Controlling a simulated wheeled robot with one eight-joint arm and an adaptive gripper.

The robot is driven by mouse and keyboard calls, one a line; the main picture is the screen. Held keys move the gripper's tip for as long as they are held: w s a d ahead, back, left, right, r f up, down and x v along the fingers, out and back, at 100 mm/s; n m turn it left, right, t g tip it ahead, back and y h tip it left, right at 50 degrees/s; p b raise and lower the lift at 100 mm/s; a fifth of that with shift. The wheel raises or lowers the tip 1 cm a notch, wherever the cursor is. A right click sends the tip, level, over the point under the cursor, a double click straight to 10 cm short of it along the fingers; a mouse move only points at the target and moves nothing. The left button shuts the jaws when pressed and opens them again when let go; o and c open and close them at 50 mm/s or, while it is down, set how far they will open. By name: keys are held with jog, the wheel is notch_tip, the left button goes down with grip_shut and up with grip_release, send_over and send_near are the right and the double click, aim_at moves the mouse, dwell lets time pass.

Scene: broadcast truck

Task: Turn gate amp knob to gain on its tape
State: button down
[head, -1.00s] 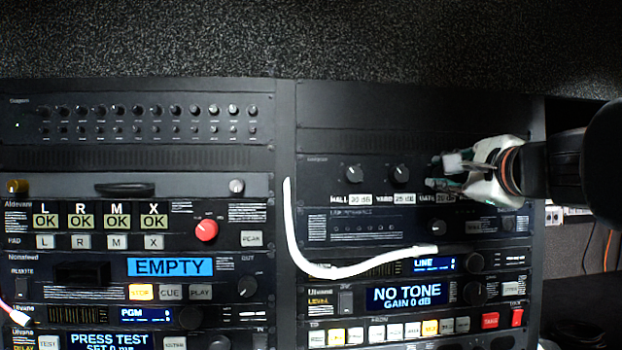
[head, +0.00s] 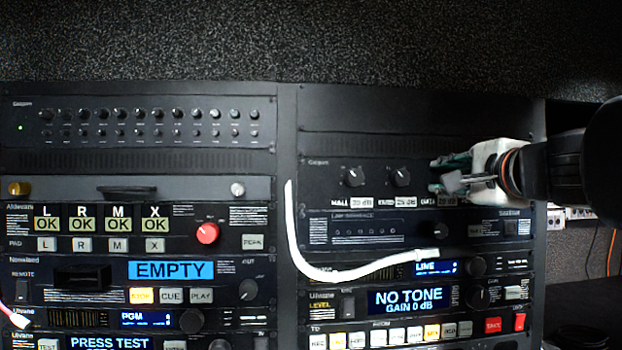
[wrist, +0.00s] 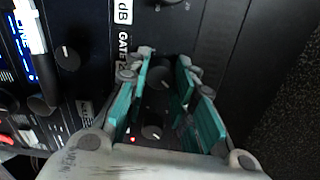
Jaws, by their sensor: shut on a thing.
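The gate amp knob (wrist: 160,78) is a dark round knob between my gripper's teal fingers in the wrist view. My gripper (wrist: 163,64) is shut on it, with a finger on each side. The white tape reading GATE (wrist: 123,48) lies just left of the fingers, its value partly hidden. In the head view my gripper (head: 440,174) reaches in from the right to the amp panel (head: 320,180) and hides the gate knob. The knob's pointer angle cannot be read.
Two more amp knobs stand left, the hall knob (head: 353,176) and the yard knob (head: 400,176). A white cable (head: 300,250) curves across the rack to their left and below. Another knob (wrist: 152,132) shows between the finger bases in the wrist view.

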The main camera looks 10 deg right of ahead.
jog(key=c, duration=1.3)
grip_release()
jog(key=shift+c, duration=0.2)
